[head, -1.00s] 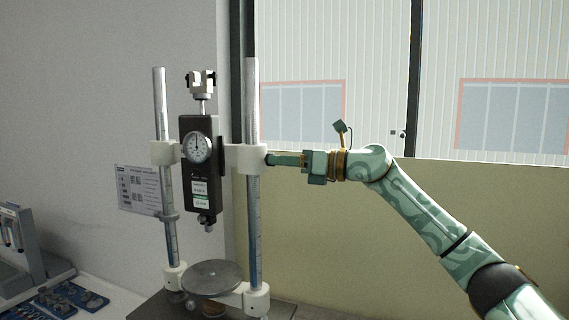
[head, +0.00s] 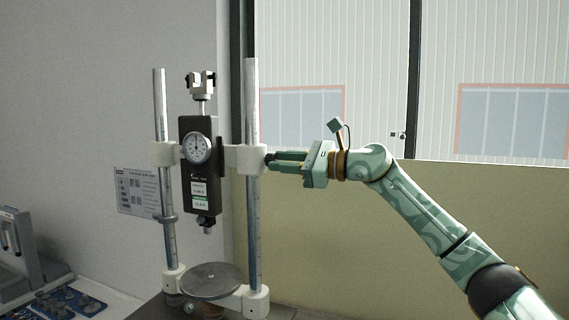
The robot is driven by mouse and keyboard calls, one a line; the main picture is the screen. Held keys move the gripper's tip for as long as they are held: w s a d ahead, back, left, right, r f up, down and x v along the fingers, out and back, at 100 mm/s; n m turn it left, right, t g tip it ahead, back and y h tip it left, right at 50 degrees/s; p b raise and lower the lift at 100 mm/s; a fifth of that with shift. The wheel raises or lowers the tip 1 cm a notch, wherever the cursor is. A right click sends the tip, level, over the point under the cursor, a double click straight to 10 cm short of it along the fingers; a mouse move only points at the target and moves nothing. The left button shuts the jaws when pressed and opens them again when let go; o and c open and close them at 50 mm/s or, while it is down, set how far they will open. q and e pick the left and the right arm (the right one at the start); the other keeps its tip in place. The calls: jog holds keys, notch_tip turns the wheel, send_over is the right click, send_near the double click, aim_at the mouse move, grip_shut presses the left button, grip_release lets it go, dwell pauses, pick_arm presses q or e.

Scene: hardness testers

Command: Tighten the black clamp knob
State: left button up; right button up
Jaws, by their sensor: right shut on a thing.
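The black clamp knob (head: 269,158) sticks out from the right side of the white clamp block (head: 247,158) on the right-hand post of the tester. My right gripper (head: 275,161) reaches in from the right and is shut on the knob, with its fingers hiding most of it. The black gauge body (head: 201,180) with a round dial (head: 197,148) hangs between the two posts at the clamp's height. My left gripper is not in view.
A round metal plate (head: 211,280) sits low between the posts. A printed sheet (head: 136,192) is on the wall at the left. Another grey device (head: 30,262) and a blue tray (head: 68,303) stand at the lower left. The space right of the tester is free apart from my arm.

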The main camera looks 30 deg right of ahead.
dwell(0.5)
jog(key=o, duration=1)
jog(key=shift+c, duration=0.2)
jog(key=b+v, duration=0.5)
jog(key=v, duration=1.1)
jog(key=shift+s+d, duration=0.1)
